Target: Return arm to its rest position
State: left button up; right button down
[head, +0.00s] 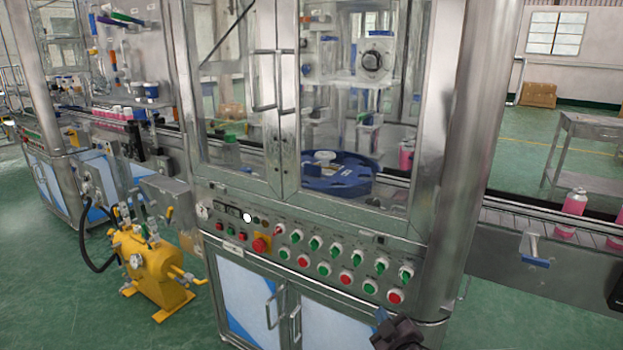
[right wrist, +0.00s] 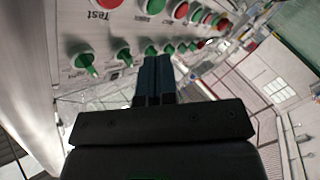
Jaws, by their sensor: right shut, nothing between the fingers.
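My right gripper (head: 381,317) shows at the bottom of the head view, dark and partly cut off by the frame edge. It is in front of the lower cabinet, below the control panel (head: 330,262). In the right wrist view its two blue-black fingers (right wrist: 153,78) are together with nothing between them. Green knobs (right wrist: 84,60) and red buttons of the panel show beyond the fingertips in that view. I cannot tell the exact gap between fingers and panel. My left gripper is not in view.
The steel machine with glass doors (head: 272,80) fills the middle. A blue star wheel (head: 345,182) is inside. A yellow pump unit (head: 153,265) stands on the floor at left. Green floor is open at lower left.

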pick_arm(q)
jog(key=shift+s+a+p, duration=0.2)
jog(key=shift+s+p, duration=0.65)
jog(key=shift+p, duration=0.3)
pick_arm(e)
jog(key=s+d+f+m+g+h, duration=0.1)
jog(key=s+d+f+m+g, duration=0.1)
jog(key=s, duration=1)
jog(key=s+d+f+m+g+h, duration=0.1)
jog(key=s+d+f+m+g, duration=0.1)
jog(key=s, duration=1)
jog(key=s+d+f+m+g+h, duration=0.1)
jog(key=s+d+f+m, duration=0.3)
jog(key=s, duration=0.8)
jog(key=shift+m+g, duration=0.3)
jog(key=shift+g, duration=0.1)
jog(key=shift+f, duration=0.1)
